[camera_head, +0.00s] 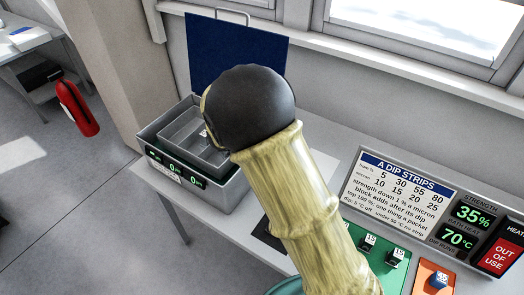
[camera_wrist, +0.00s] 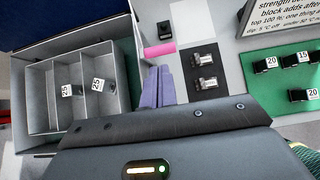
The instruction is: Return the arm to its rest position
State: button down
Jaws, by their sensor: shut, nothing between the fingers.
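My arm (camera_head: 305,205) rises from the lower middle of the head view, and its black rounded end (camera_head: 250,105) is above the table beside the open case. The fingers are hidden in the head view. In the wrist view my gripper (camera_wrist: 158,88) shows as two purple fingers close together, shut and empty. They point at the table between the grey case (camera_wrist: 130,75) and a dark mat (camera_wrist: 207,85). The case (camera_head: 225,198) has its navy lid (camera_head: 235,55) raised. Two small blocks marked 25 (camera_wrist: 67,90) (camera_wrist: 97,85) lie in its compartments.
The dark mat holds two small blocks (camera_wrist: 205,83). A green mat (camera_wrist: 285,83) holds several numbered blocks. A pink strip (camera_wrist: 160,48) lies near a white sheet (camera_wrist: 193,20). A sign panel (camera_head: 405,195) reads 35% and 70°C. A red extinguisher (camera_head: 77,108) stands left; the wall and window border the back.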

jog(key=shift+s+a+r, duration=0.1)
jog(key=shift+s+r, duration=0.2)
jog(key=shift+r, duration=0.55)
jog(key=s+d+f+m+g+y+b, duration=0.3)
jog(key=s+d+m, duration=1.7)
jog(key=m, duration=1)
jog(key=shift+s+d+g+y+b, duration=0.3)
jog(key=shift+s+g+y+b, duration=0.25)
jog(key=shift+g+b, duration=0.5)
